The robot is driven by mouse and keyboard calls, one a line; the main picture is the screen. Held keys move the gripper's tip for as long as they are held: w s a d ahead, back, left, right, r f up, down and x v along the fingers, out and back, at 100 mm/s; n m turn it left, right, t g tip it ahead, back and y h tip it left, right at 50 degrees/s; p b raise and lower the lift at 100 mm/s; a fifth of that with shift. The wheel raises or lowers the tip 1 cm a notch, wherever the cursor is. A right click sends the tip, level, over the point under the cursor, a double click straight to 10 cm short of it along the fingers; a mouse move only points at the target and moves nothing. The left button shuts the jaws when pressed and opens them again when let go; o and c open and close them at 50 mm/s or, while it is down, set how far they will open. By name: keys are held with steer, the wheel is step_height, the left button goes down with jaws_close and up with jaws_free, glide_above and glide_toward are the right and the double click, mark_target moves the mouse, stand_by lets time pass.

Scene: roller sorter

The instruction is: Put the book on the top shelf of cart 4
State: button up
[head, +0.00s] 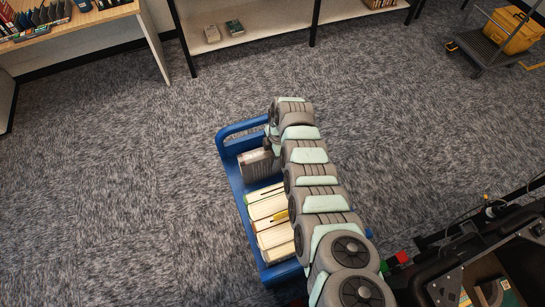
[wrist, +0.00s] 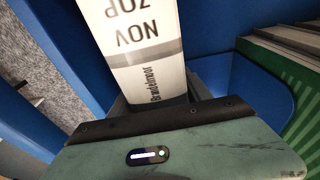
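A book with a pale spine (wrist: 145,55) stands in front of my gripper in the wrist view; its label reads "NOV ZOP" upside down and "Brandelmoor". My gripper (wrist: 160,102) has dark fingers close against both sides of the spine, and it looks shut on it. In the head view the grey-white book (head: 257,165) is at the far end of a blue cart (head: 232,178), below the end of my arm. My gripper is mostly hidden there by the arm. No cart number can be read.
Several pale books (head: 268,215) lie in a row on the same cart, nearer my body. Green-edged books (wrist: 290,70) show at right in the wrist view. Shelves with books (head: 60,28) stand at the back left. A yellow bin (head: 512,30) is on a trolley at top right. The carpet at left is clear.

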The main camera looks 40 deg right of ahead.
steer(key=shift+o, duration=1.1)
steer(key=shift+s, duration=0.1)
steer(key=shift+f, duration=0.1)
steer(key=shift+s+d+r, duration=0.1)
steer(key=shift+d+r, duration=0.15)
steer(key=shift+r, duration=1.55)
steer(key=shift+s+d+r, duration=0.1)
steer(key=shift+d+r, duration=0.1)
steer(key=shift+r, duration=1.6)
steer(key=shift+s+d+r, duration=0.1)
steer(key=shift+d+r, duration=0.15)
steer(key=shift+r, duration=1.55)
